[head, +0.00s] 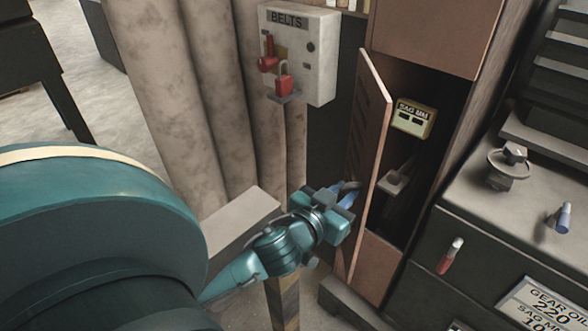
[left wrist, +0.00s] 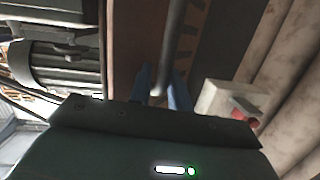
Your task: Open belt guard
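The belt guard (head: 373,125) is a tall brown hinged panel with dark slots. It stands swung open on the front of a brown cabinet, with the dark interior showing to its right. In the left wrist view its brown face (left wrist: 130,40) runs up the middle, with a grey bar handle (left wrist: 176,40) in front. My left gripper (head: 346,193) is at the panel's outer face, low down. Its blue fingers (left wrist: 163,88) sit closely on both sides of the handle's end and look shut on it. My right gripper is not in view.
A white BELTS box (head: 318,70) with a red switch and padlock hangs to the left. A dark drawer bench (head: 480,250) stands to the right, close to the opening.

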